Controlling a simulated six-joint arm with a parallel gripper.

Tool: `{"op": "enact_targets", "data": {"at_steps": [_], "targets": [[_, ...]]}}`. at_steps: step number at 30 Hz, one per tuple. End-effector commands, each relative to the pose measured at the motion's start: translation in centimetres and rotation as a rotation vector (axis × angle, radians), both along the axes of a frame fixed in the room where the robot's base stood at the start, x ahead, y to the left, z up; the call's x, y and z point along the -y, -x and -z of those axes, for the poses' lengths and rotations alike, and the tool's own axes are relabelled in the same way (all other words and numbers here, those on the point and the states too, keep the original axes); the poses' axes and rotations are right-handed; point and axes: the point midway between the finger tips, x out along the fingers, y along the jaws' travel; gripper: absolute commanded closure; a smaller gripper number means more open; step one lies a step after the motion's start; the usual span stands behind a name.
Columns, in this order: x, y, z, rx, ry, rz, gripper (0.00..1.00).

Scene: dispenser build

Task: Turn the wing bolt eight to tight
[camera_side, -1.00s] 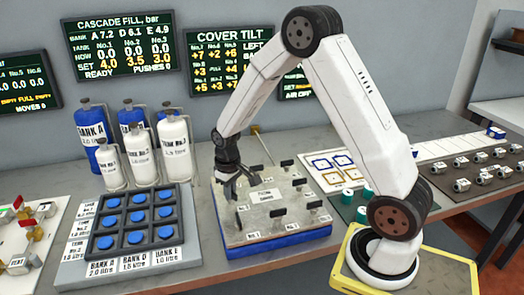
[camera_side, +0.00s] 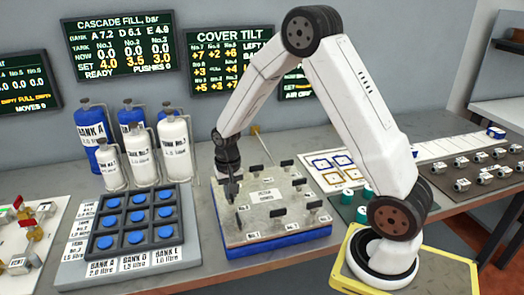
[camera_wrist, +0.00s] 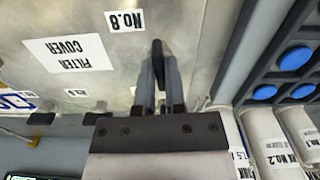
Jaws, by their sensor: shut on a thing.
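The filter cover (camera_side: 296,213) is a metal plate on a blue base, with several dark wing bolts standing around its rim. My gripper (camera_side: 232,198) points down at the cover's left edge. In the wrist view my gripper (camera_wrist: 158,62) is shut on a dark wing bolt (camera_wrist: 157,47), beside the "No.8" label (camera_wrist: 125,20). The fingers hide most of this bolt, and its stem cannot be made out. The "FILTER COVER" label (camera_wrist: 68,53) lies to the left in the wrist view.
A button panel with blue buttons (camera_side: 135,237) stands left of the cover, and white tanks (camera_side: 174,148) stand behind it. The cover tilt board (camera_side: 228,62) shows signed numbers, partly hidden by my arm. Green cylinders (camera_side: 347,197) stand at right.

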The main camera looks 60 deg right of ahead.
Motion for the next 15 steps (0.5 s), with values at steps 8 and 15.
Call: {"op": "enact_targets", "data": {"at_steps": [8,15], "targets": [[-0.01,0.04,0.01,-0.001,0.000,0.002,1.00],[-0.01,0.03,0.01,-0.001,-0.001,0.001,0.51]]}}
